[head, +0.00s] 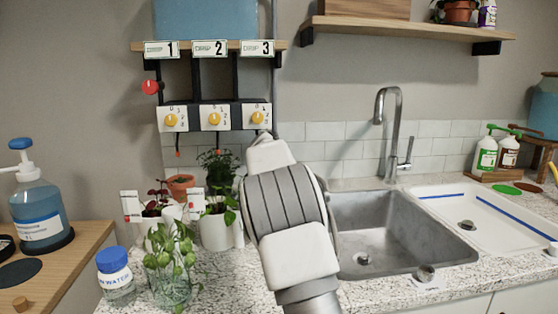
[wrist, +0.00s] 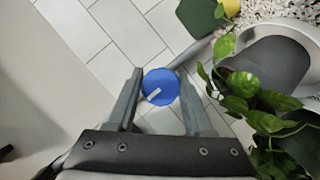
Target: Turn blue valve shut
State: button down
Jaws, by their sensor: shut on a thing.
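The blue valve (wrist: 161,90) is a round blue knob with a short white mark set at a slant. It sits between the two fingers of my gripper (wrist: 158,80) in the wrist view, and the gripper is shut on it. In the head view my arm hides both the blue valve and the fingertips. A red valve (head: 150,87) shows at the left of the drip stand, apart from my arm.
The drip stand carries several white dial boxes (head: 215,117) under a blue tank (head: 205,18). Potted plants (head: 219,228) stand left of my arm, and leaves (wrist: 245,95) hang close right of the fingers. A sink (head: 385,235) lies to the right.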

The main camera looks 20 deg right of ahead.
dwell(0.4)
jog(key=shift+c, duration=1.5)
grip_release()
jog(key=b+v, duration=0.2)
jog(key=v, duration=1.5)
jog(key=shift+a, duration=0.2)
jog(key=shift+s, duration=0.15)
